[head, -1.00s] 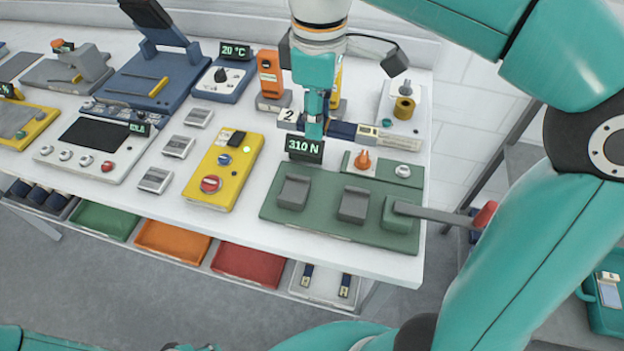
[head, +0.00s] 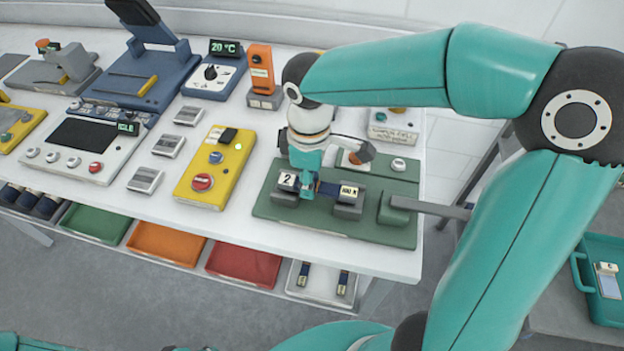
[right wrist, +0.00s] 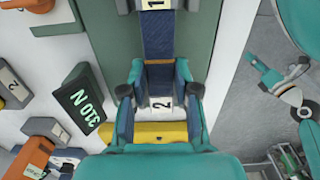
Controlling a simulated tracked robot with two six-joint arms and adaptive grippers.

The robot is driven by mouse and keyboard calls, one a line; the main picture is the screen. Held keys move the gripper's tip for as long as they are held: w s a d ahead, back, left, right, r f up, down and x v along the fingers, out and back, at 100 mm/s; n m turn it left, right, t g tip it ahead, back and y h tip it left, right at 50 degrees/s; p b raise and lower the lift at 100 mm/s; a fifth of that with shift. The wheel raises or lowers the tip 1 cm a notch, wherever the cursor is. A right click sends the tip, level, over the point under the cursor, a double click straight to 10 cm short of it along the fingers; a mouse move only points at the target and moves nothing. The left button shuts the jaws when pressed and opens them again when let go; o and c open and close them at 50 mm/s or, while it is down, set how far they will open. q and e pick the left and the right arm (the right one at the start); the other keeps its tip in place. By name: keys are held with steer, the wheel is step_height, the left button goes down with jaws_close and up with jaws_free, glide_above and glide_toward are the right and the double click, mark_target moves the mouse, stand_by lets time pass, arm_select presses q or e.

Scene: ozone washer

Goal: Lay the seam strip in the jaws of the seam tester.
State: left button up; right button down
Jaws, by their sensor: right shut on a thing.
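The seam strip (head: 327,189) is dark blue with pale tags at its ends, one reading 2. My right gripper (head: 308,192) is shut on it near the tag 2 end. The strip spans the two grey jaws of the green seam tester (head: 378,235); I cannot tell whether it rests on them or hovers just above. In the right wrist view the strip (right wrist: 158,37) runs straight up from between the fingers (right wrist: 160,108), tag 2 near me and tag 1 at the top.
The tester's grey lever (head: 430,206) sticks out to the right, its end hidden behind my right arm. The 310 N display (right wrist: 84,97) stands beside the strip. A yellow device (head: 215,170) is left of the tester. A white tray (head: 322,293) with two strips sits below.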

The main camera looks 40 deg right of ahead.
steer(key=shift+f, duration=0.35)
steer(key=shift+f, duration=0.15)
steer(key=c, duration=0.9)
jaws_free()
steer(key=shift+o, duration=0.2)
step_height(320, 180, up, 12)
steer(key=p, duration=0.1)
